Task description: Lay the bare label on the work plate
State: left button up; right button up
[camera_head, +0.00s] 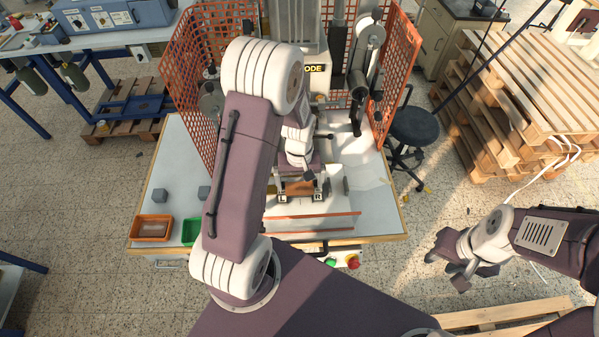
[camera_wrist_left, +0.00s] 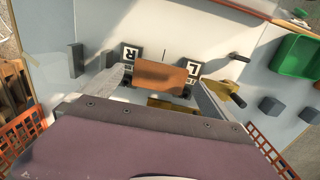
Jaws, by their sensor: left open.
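The bare label looks like a flat brown piece (camera_wrist_left: 165,75). In the left wrist view it lies between the R marker (camera_wrist_left: 131,54) and the L marker (camera_wrist_left: 190,69) on the pale work plate (camera_wrist_left: 143,102). In the head view the brown piece (camera_head: 298,188) shows below my left gripper (camera_head: 300,180), partly hidden by it. In the left wrist view my left gripper's fingers (camera_wrist_left: 163,88) stand apart, one on each side of the brown piece. I cannot tell whether they touch it. My right gripper (camera_head: 462,268) hangs over the floor at the right, away from the table.
An orange tray (camera_head: 151,228), a green tray (camera_head: 190,232) and grey blocks (camera_head: 160,196) are on the table's left. Orange mesh guards (camera_head: 400,55) flank the press (camera_head: 297,35). A clear rail (camera_head: 311,222) runs along the front. Buttons (camera_head: 352,262) sit at the front edge.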

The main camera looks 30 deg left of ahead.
aim_at(299, 190)
pick_arm(q)
notch_tip(299, 190, up, 10)
jog(key=b, duration=0.1)
jog(key=shift+r, duration=0.2)
jog(key=shift+s, duration=0.15)
